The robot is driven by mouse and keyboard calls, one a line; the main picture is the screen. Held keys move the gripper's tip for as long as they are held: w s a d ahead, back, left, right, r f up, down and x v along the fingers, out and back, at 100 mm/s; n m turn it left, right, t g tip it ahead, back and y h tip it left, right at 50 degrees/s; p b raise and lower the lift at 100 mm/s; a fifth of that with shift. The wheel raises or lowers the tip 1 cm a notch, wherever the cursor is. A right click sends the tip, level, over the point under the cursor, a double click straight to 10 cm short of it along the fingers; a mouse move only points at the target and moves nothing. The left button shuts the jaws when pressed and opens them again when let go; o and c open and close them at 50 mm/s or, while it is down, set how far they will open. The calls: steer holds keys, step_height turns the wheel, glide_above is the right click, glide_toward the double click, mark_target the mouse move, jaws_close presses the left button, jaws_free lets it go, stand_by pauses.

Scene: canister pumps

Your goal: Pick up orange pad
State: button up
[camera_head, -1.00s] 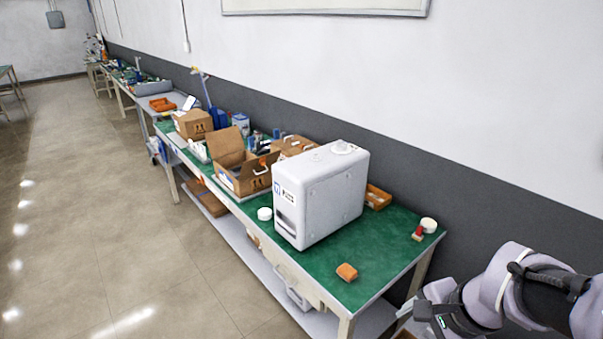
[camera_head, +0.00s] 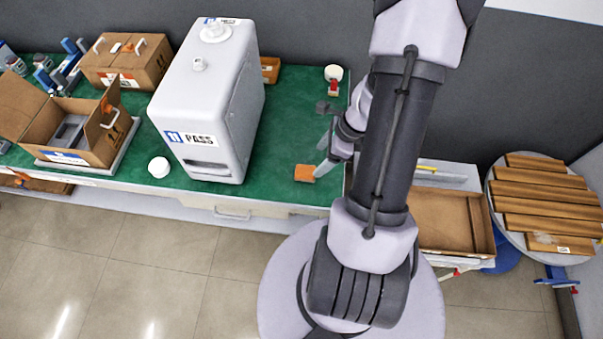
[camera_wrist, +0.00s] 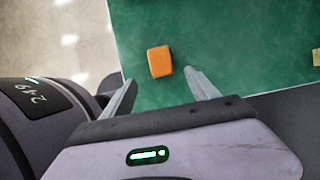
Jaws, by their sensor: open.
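The orange pad (camera_head: 304,173) is a small block lying flat on the green table top (camera_head: 285,110) near its front edge, to the right of the white machine. The far finger is partly hidden by my arm.
The white machine (camera_head: 205,105) stands left of the pad. A tape roll (camera_head: 158,167) and an open cardboard box (camera_head: 75,125) are farther left. An empty brown tray (camera_head: 445,220) and a round stand with wooden slats (camera_head: 545,205) are right.

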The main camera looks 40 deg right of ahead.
mark_target(307, 171)
steer(key=b+x, duration=0.2)
steer(key=x, duration=0.2)
steer(key=b+x, duration=0.2)
steer(key=x, duration=0.3)
steer(key=shift+w, duration=0.25)
steer(key=shift+r, duration=0.1)
steer(key=shift+a, duration=0.1)
steer(key=shift+c, duration=0.4)
steer(key=c, duration=1.4)
steer(key=shift+o, duration=0.2)
steer(key=shift+r, duration=0.1)
